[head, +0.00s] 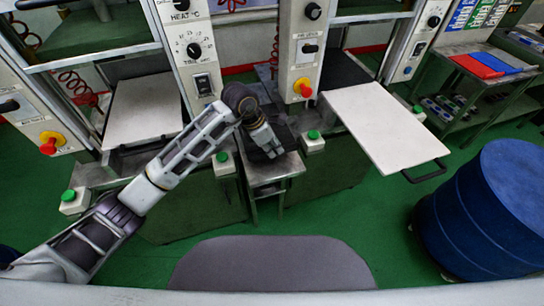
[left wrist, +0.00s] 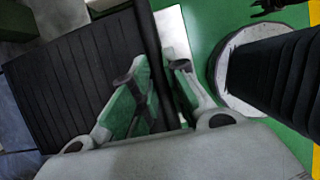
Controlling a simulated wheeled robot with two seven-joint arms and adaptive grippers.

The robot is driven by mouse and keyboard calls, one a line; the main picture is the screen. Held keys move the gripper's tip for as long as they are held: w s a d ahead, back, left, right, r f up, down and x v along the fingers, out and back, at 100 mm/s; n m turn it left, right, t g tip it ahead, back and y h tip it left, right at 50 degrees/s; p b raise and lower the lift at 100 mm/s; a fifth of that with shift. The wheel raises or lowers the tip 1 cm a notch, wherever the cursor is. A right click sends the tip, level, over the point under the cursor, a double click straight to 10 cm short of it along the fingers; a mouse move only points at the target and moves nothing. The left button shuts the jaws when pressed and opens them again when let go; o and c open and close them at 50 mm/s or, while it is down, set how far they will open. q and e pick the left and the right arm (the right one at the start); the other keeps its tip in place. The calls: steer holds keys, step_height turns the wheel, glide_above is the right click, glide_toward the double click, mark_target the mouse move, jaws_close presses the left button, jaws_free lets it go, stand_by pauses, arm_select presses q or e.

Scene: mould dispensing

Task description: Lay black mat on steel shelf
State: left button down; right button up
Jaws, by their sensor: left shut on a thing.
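The steel shelf (head: 268,174) is a narrow grey metal stand between two presses in the head view. A pale strip of it (left wrist: 174,38) seems to show beside the mat in the left wrist view. The black mat (head: 282,132) lies dark over the back of the shelf, partly hidden by my left gripper (head: 270,150). In the left wrist view the ribbed mat (left wrist: 80,85) fills the left side. My left gripper (left wrist: 158,75) is shut on its edge, one finger each side. I cannot tell how much of the mat touches the shelf.
White press plates stand left (head: 143,108) and right (head: 385,125), the right one jutting forward with a black handle. Green-button boxes (head: 312,142) flank the shelf. A blue drum (head: 490,210) stands at right. A grey rounded surface (head: 270,265) is in front; green floor lies between.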

arm_select(q)
steer(key=shift+f, duration=1.25)
arm_select(e)
steer(key=shift+w+a, duration=0.15)
steer(key=shift+a, duration=0.65)
steer(key=shift+d, duration=0.1)
